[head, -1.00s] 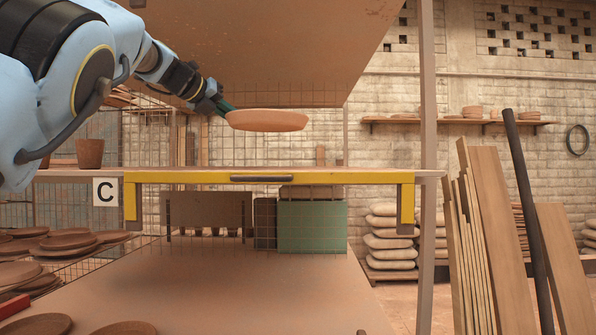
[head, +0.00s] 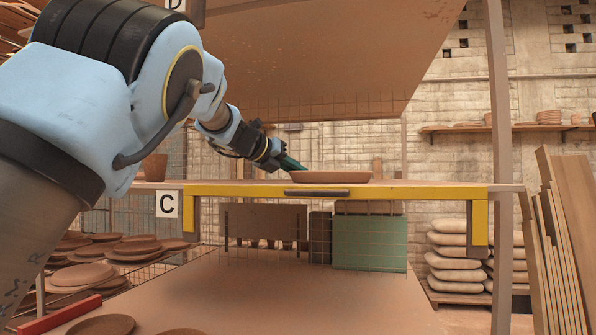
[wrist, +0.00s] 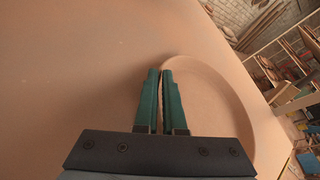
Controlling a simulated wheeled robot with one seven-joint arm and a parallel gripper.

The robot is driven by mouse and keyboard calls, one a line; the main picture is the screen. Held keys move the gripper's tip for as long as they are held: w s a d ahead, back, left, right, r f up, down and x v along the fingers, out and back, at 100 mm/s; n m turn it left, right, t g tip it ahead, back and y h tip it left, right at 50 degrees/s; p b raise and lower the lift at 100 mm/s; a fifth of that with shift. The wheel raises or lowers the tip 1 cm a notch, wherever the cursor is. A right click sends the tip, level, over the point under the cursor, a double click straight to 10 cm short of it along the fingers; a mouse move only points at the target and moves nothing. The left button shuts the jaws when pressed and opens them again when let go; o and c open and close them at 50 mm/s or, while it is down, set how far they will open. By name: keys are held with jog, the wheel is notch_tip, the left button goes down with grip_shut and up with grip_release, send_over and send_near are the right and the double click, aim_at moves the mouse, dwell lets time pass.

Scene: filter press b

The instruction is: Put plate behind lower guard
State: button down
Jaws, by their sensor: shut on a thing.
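The terracotta plate (head: 333,176) is level, at or just above the shelf board (head: 235,187) marked C; I cannot tell whether it touches the board. My gripper (head: 296,165) is shut on the plate's left rim in the head view. In the wrist view the fingers (wrist: 162,95) pinch the near-left edge of the plate (wrist: 205,105), with the board spread around it. The yellow guard (head: 400,191) with a grey handle (head: 317,193) runs along the board's front edge. The plate shows just above and behind the guard's top.
An upper board (head: 330,50) hangs over the shelf, with the arm reaching in beneath it. An upright post (head: 501,150) stands at the right. Several plates (head: 85,275) lie on a rack at lower left. A pot (head: 155,167) stands left on the shelf. Board beside the plate looks clear.

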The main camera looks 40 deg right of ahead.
jog(key=c, duration=1)
grip_release()
jog(key=b+v, duration=0.3)
jog(key=v, duration=0.9)
jog(key=shift+a+f, duration=0.1)
